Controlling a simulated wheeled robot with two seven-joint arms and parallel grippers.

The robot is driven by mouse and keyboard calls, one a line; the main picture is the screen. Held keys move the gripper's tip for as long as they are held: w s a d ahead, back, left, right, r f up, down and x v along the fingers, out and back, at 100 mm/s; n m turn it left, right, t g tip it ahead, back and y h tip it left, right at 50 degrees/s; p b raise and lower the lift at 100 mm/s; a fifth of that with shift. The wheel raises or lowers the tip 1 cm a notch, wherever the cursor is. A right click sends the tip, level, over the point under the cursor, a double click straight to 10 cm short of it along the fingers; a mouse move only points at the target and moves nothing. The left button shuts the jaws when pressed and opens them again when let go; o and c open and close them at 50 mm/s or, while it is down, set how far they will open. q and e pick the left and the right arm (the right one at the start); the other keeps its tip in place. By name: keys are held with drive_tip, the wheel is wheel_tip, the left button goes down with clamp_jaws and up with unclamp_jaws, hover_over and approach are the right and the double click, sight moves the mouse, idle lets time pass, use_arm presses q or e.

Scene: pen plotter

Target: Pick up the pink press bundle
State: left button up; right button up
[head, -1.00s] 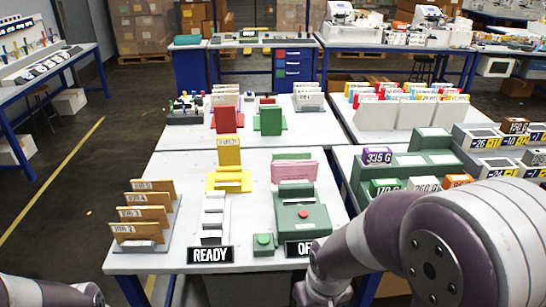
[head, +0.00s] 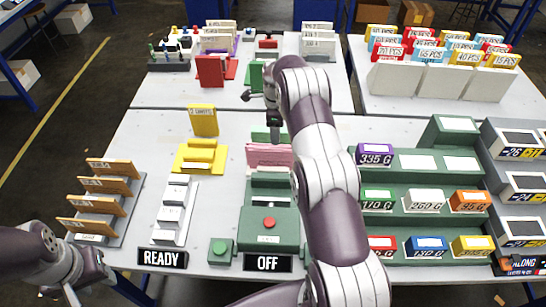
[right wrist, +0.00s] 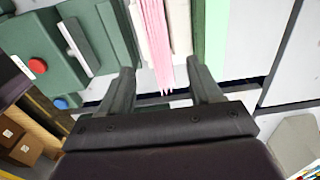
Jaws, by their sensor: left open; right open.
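The pink press bundle (head: 268,155) stands on the green press (head: 270,225) at the middle of the near table, partly hidden by my right arm in the head view. In the right wrist view, the pink bundle (right wrist: 155,40) shows as thin sheets beside a cream-white layer. My right gripper (head: 275,128) is at the back of the bundle in the head view. In the right wrist view my right gripper (right wrist: 163,88) is open, with the bundle's edge in line between its fingers and nothing clamped. My left gripper (head: 84,280) is open at the lower left, away from the bundle.
A yellow stand (head: 201,156) and a white stepped rack (head: 174,210) are left of the press. Orange job cards (head: 108,190) stand further left. Green shelves with weight boxes (head: 420,180) are right of my arm. READY (head: 162,258) and OFF (head: 267,263) signs line the front edge.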

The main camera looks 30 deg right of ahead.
sight(274, 148)
drive_tip(key=f+b, duration=0.1)
drive_tip(key=f, duration=0.1)
drive_tip(key=f+b, duration=0.2)
drive_tip(key=f, duration=0.1)
drive_tip(key=f+b, duration=0.2)
drive_tip(key=f, duration=0.1)
drive_tip(key=shift+w, duration=0.25)
drive_tip(key=shift+s+a+f+p, duration=0.15)
drive_tip(key=shift+a+f+p, duration=0.1)
drive_tip(key=shift+p, duration=0.45)
wheel_tip(274, 148, down, 2)
drive_tip(key=shift+a+f, duration=0.1)
drive_tip(key=shift+f, duration=0.25)
use_arm(q)
drive_tip(key=f, duration=0.5)
drive_tip(key=shift+w+d+f, duration=0.15)
drive_tip(key=shift+w, duration=0.1)
use_arm(e)
drive_tip(key=c, duration=1.2)
